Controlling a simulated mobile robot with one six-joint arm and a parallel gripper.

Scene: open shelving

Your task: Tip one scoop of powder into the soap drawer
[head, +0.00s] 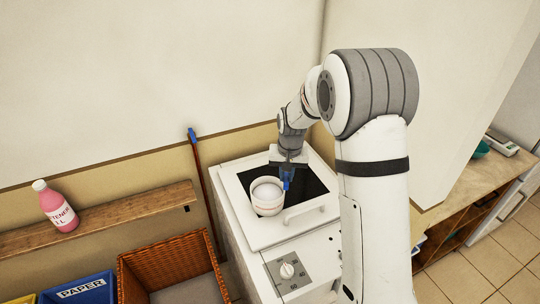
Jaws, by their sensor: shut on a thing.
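A round white cup-like vessel (266,206) with a pale inside is over the dark panel of a white appliance (240,230). My gripper (287,184), with blue fingers, points down at the vessel's right rim and appears shut on it there. The fingertips are small, and the exact grip is hard to see. I cannot tell whether the vessel touches the panel, or whether its pale inside is powder. I cannot make out an open soap drawer; my arm hides the appliance's right side.
A dial panel (288,271) is on the appliance. On the left, a pink bottle (60,207) stands on a wooden shelf (120,213) above a wicker basket (160,257) and a blue PAPER bin (80,290). A blue-tipped pole (201,175) leans beside the appliance. A wooden counter (470,193) is on the right.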

